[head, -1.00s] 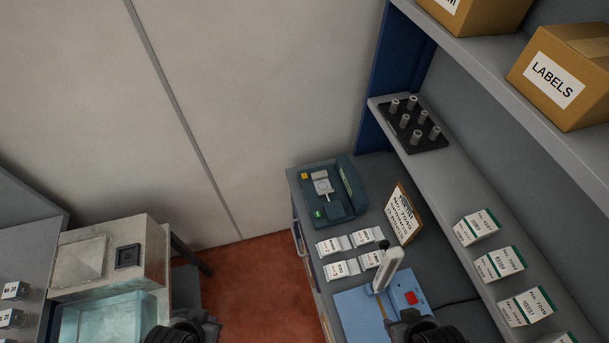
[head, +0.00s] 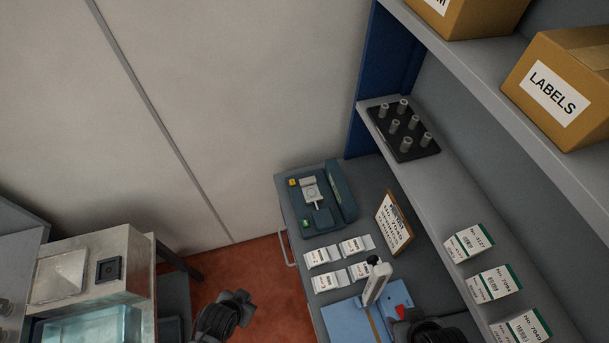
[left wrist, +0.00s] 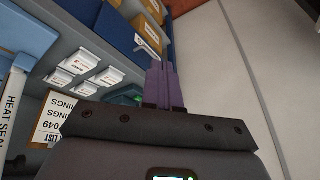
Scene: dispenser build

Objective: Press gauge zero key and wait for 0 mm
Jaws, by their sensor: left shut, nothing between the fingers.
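The gauge appears to be the dark teal device (head: 343,192) at the back of the grey bench in the head view, with a yellow key (head: 292,182) and a green key (head: 306,223). I cannot read a label on either key or any value in mm. Part of a green-lit device shows behind my fingers in the left wrist view. My left gripper (left wrist: 158,86) has its purple fingers together and empty; in the head view its dark wrist is at bottom centre, left of the bench and apart from the gauge. My right arm's dark end is at the bottom edge; its fingertips are hidden.
White packets (head: 324,256) lie in front of the gauge, with a sign (head: 394,222) to their right. A blue heat sealer (head: 350,318) stands nearer. A shelf carries a black peg tray (head: 404,131) and white boxes (head: 468,241). Open floor lies left of the bench.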

